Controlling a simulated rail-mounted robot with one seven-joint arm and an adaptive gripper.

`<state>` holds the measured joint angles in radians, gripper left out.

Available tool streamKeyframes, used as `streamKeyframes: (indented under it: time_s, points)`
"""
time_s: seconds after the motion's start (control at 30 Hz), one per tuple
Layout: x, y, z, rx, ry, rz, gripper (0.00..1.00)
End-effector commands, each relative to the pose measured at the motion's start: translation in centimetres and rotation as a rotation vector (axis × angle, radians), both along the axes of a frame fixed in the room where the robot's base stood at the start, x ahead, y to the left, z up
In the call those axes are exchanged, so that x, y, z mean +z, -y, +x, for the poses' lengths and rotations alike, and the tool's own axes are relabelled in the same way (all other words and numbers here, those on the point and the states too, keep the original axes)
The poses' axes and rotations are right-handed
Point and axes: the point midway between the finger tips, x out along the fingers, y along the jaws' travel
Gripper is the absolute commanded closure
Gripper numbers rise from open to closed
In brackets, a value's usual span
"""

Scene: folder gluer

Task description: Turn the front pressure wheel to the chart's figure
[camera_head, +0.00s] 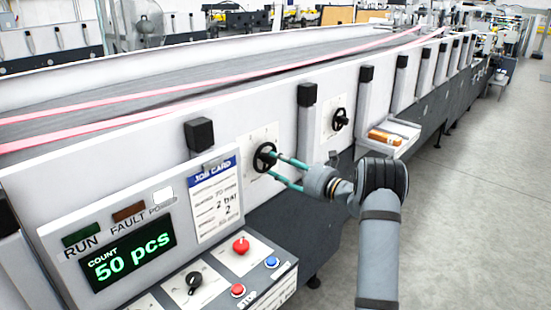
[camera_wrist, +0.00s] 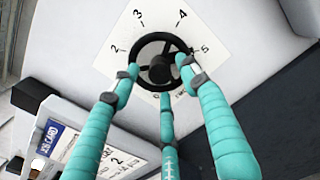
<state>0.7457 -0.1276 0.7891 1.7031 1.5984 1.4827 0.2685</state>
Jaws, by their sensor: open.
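The nearer black pressure wheel (camera_head: 264,157) is mounted on the machine's white side panel. In the wrist view the wheel (camera_wrist: 143,42) sits on a white dial plate (camera_wrist: 110,62) with figures 2, 3, 4 and 5 readable around it; lower marks are partly hidden. I cannot make out a pointer. My gripper (camera_head: 274,166) has its teal fingers at this wheel. In the wrist view my gripper (camera_wrist: 157,78) is open, with fingertips spread around the rim at left, right and below; contact is unclear.
A second black wheel (camera_head: 340,119) is farther along the panel. A control box with a red button (camera_head: 241,245) and a black knob (camera_head: 194,283) juts out below the card. A white tray (camera_head: 410,136) holds orange items. The floor at right is clear.

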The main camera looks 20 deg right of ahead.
Motion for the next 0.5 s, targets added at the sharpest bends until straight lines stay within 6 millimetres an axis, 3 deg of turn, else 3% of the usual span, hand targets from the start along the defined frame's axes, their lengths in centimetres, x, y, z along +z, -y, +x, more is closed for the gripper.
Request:
streamKeyframes:
  time_s: [0.2,0.5]
  points:
    - [0.1,-0.8,1.8,0.001,-0.001,0.000,0.55]
    - [-0.1,-0.9,2.0,0.000,-0.001,-0.001,0.55]
